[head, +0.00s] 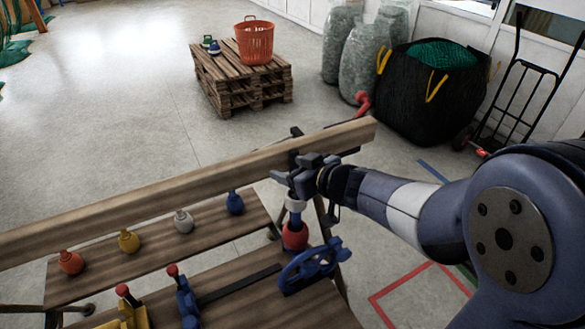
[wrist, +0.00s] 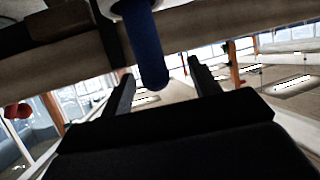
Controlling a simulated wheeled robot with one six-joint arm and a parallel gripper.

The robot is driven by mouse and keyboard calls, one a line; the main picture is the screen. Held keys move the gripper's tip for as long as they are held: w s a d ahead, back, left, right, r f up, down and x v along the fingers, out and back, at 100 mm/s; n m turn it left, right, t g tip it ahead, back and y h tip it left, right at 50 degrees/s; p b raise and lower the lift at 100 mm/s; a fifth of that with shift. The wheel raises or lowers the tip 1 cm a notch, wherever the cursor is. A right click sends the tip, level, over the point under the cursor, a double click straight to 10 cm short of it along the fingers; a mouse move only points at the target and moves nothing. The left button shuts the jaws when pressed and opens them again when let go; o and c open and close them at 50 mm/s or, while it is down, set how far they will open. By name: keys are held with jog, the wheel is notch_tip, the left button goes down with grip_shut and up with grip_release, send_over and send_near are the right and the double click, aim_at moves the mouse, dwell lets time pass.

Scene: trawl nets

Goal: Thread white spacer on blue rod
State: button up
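The white spacer (head: 295,203) shows in the head view just below my gripper (head: 283,177). The blue rod (head: 296,218) shows directly below the spacer, which appears to be around it. In the wrist view the blue rod (wrist: 150,45) comes down from the top edge, with its rounded end free. A pale edge at the rod's upper part there may be the spacer. My gripper (wrist: 163,85) is open, its two fingers wide apart with the rod's end between them in the picture. No contact is visible. My gripper partly hides the rod's upper part in the head view.
A long wooden beam (head: 180,190) passes right behind my gripper. Several floats line the bench (head: 100,262). A pallet (head: 238,88) and black bag (head: 430,100) stand farther back.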

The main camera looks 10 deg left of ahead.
jog(key=shift+o, duration=1.4)
jog(key=p+v, duration=0.2)
jog(key=v, duration=0.9)
jog(key=shift+w, duration=0.1)
jog(key=shift+c, duration=0.3)
